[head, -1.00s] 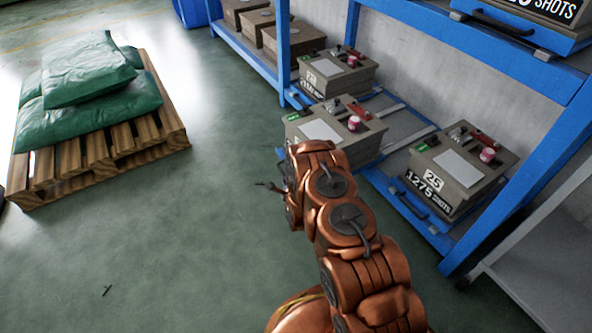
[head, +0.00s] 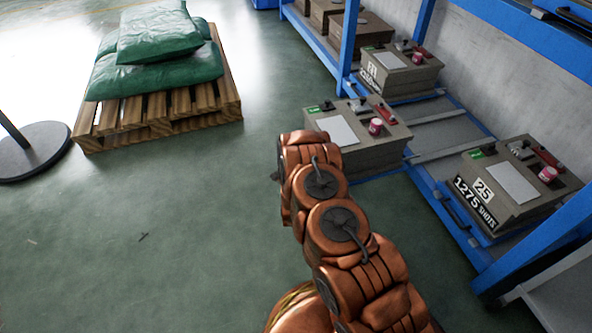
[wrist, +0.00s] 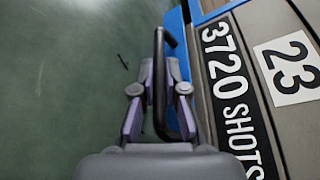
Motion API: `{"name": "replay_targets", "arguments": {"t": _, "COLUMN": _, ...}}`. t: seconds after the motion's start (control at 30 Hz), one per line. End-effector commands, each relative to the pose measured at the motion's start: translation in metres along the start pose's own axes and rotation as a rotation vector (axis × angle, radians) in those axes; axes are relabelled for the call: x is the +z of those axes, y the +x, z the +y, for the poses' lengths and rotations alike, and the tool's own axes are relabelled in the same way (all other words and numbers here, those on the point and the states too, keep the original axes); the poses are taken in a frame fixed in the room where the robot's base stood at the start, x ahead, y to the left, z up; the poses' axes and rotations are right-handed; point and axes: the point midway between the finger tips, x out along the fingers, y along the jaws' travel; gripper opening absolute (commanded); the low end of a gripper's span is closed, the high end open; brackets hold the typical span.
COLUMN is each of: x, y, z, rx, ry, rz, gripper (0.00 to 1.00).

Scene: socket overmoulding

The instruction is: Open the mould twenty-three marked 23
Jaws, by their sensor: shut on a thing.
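Mould twenty-three is a grey-brown box whose front shows a "23" label (wrist: 288,72) and "3720 SHOTS" in the wrist view. In the head view I take it to be the middle mould (head: 380,157), with a white sheet, a pink tin and a red part on top; my arm hides its front. It stands out from the rack past its neighbours. My gripper (wrist: 158,88) is shut on a black bar handle (wrist: 165,45) beside the mould's front, by a blue edge. The head view does not show the gripper; my arm covers that spot.
Mould 25 (head: 510,185) sits on a blue pull-out tray at right. Another mould (head: 400,72) stands farther back. A blue rack post (head: 349,45) rises behind. Green sacks lie on a wooden pallet (head: 165,108); a round dark base (head: 32,150) is far left. Floor between is clear.

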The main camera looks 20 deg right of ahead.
Motion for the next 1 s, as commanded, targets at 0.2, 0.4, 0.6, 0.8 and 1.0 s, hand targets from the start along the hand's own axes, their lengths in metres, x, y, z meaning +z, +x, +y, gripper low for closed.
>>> {"name": "replay_targets", "arguments": {"t": 0.2, "x": 0.002, "y": 0.001, "z": 0.000, "rx": 0.001, "ry": 0.000, "rz": -0.005, "gripper": 0.13}}
{"name": "replay_targets", "arguments": {"t": 0.4, "x": 0.001, "y": 0.001, "z": 0.000, "rx": 0.000, "ry": 0.000, "rz": -0.004, "gripper": 0.23}}
{"name": "replay_targets", "arguments": {"t": 0.6, "x": 0.001, "y": 0.000, "z": 0.000, "rx": 0.000, "ry": 0.000, "rz": -0.002, "gripper": 0.23}}
{"name": "replay_targets", "arguments": {"t": 0.8, "x": 0.000, "y": -0.011, "z": 0.000, "rx": 0.002, "ry": 0.000, "rz": -0.001, "gripper": 0.23}}
{"name": "replay_targets", "arguments": {"t": 1.0, "x": 0.000, "y": -0.036, "z": 0.000, "rx": 0.002, "ry": 0.001, "rz": 0.000, "gripper": 0.23}}
